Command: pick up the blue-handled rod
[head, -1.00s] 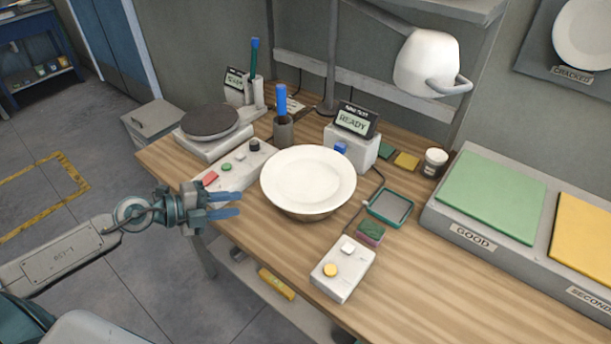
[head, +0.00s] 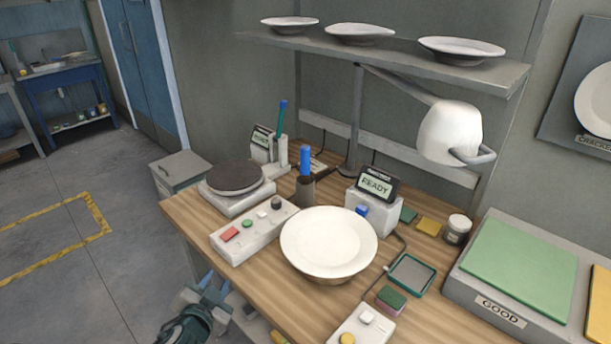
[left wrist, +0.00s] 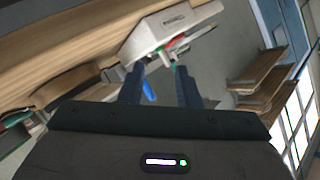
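The blue-handled rod (head: 305,160) stands upright in a dark cup (head: 306,190) on the wooden table, behind the white plate (head: 328,240). Only its blue handle shows; the cup hides the lower part. My left gripper (head: 213,290) is at the bottom of the head view, in front of the table's near left edge and well away from the rod. In the left wrist view, its two dark fingers (left wrist: 160,86) are apart. A blue piece (left wrist: 148,90) shows between them in that view; I cannot tell what it is. My right gripper is out of view.
A control box (head: 252,231) with red and green buttons lies between my left gripper and the cup. A burner (head: 236,182), a READY display (head: 376,186) and a lamp (head: 450,132) stand around. A teal-handled tool (head: 283,118) stands farther back. Plates sit on the shelf (head: 400,55).

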